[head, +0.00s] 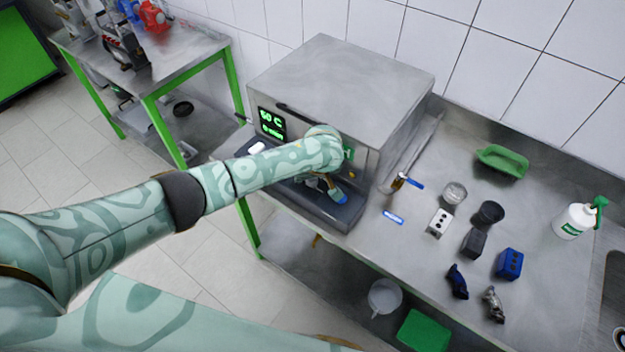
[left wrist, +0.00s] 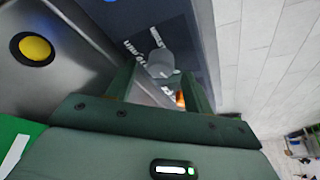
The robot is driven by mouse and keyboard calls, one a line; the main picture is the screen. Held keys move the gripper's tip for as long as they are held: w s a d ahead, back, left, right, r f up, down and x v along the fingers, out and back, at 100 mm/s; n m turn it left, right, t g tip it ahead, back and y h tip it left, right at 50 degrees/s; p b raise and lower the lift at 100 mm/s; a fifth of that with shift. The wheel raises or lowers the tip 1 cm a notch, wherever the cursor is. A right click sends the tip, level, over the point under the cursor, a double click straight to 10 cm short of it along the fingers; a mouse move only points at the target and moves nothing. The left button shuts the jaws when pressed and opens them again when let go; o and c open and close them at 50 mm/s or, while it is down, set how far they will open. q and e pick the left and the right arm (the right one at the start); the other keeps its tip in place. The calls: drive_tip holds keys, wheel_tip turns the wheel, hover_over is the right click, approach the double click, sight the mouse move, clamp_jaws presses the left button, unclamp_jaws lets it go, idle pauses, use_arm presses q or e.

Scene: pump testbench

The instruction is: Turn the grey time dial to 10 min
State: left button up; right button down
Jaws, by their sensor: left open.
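The grey metal bench machine (head: 345,75) has a dark display (head: 271,124) with green text. Its upper line reads about 60 C; the lower line is too small to read surely. In the left wrist view, the grey time dial (left wrist: 161,63) sits on a dark panel with white lettering that I cannot read. My left gripper (left wrist: 158,84) is open, with one finger on each side of the dial; I cannot tell whether they touch it. In the head view my left gripper (head: 328,187) is at the machine's front, and my arm hides the dial. My right gripper is not in view.
A yellow button (left wrist: 35,48) is on the machine beside my left gripper. On the bench to the right are a green tray (head: 502,161), a blue block (head: 509,264), a white spray bottle (head: 575,220) and several small parts. A green-legged table (head: 190,60) stands at the left.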

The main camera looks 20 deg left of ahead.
use_arm(q)
drive_tip(key=shift+w+a+f, duration=0.15)
drive_tip(key=shift+w+f, duration=0.1)
drive_tip(key=shift+f, duration=0.3)
